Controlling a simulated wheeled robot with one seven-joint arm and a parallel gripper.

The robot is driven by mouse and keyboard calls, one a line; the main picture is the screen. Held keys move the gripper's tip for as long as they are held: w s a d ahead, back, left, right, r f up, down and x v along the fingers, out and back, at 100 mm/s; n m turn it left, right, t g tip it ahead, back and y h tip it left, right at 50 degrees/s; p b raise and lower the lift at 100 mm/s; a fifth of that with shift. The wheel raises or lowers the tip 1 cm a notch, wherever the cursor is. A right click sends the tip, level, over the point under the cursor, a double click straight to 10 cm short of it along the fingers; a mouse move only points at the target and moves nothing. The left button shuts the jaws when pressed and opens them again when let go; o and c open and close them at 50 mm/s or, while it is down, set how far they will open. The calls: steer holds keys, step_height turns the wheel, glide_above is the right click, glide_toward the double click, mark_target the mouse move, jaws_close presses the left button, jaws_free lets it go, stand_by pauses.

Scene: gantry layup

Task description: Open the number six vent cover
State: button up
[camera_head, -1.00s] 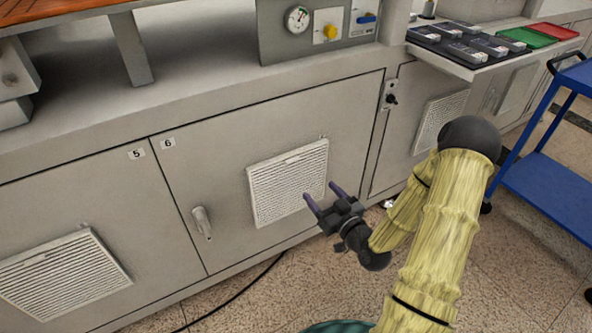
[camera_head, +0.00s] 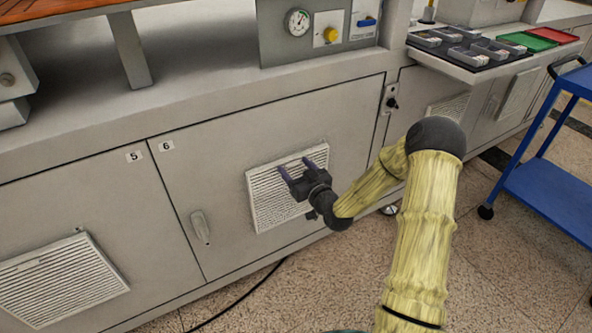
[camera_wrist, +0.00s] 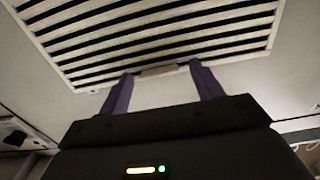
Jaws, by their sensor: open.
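The number six vent cover (camera_head: 265,205) is a white louvred square on the cabinet door marked 6 (camera_head: 166,146). It looks closed, and my gripper hides part of its right half. In the wrist view the slatted cover (camera_wrist: 150,38) fills the top, with a small tab (camera_wrist: 158,71) on its near edge. My gripper (camera_head: 296,166) is open and empty in front of the cover. In the wrist view the two purple fingers (camera_wrist: 160,84) stand apart on either side of the tab. I cannot tell whether they touch the cover.
Another vent cover (camera_head: 62,277) is on the door marked 5 (camera_head: 134,156) at left. A door handle (camera_head: 201,227) sticks out left of the number six vent. A blue cart (camera_head: 555,195) stands at right. A black cable (camera_head: 235,300) lies on the floor.

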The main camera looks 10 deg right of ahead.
steer(key=shift+c, duration=0.3)
steer(key=c, duration=1.3)
steer(key=shift+c, duration=0.2)
steer(key=shift+a+f+b, duration=0.15)
steer(key=shift+b, duration=0.15)
